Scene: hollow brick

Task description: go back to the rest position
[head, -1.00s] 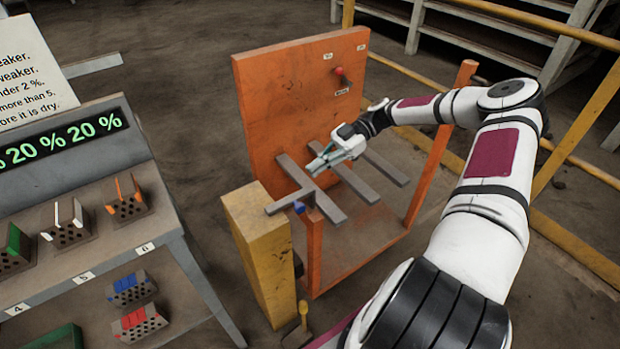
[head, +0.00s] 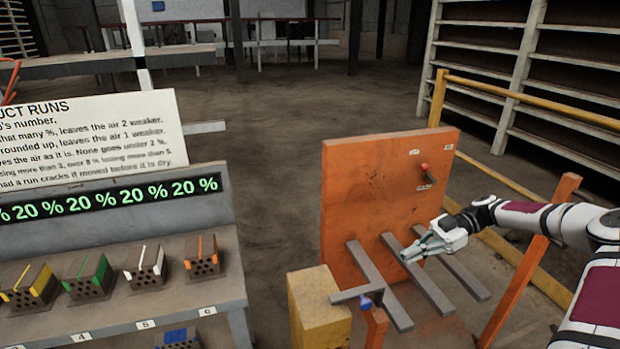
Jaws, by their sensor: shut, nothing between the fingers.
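My gripper (head: 410,255) is in the head view at the right, in front of the orange upright panel (head: 385,195) and over the grey bars (head: 432,290) that stick out from it. Its fingers are shut with nothing held, pointing left and a little down. My white and dark red arm reaches in from the right edge. Whether the fingertips touch a bar cannot be told from this view.
A yellow block (head: 318,308) and an orange post (head: 530,262) flank the bars. At left a bench (head: 125,275) holds hollow bricks (head: 90,274) under a green "20 %" display (head: 110,199). A yellow rail (head: 530,105) runs behind.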

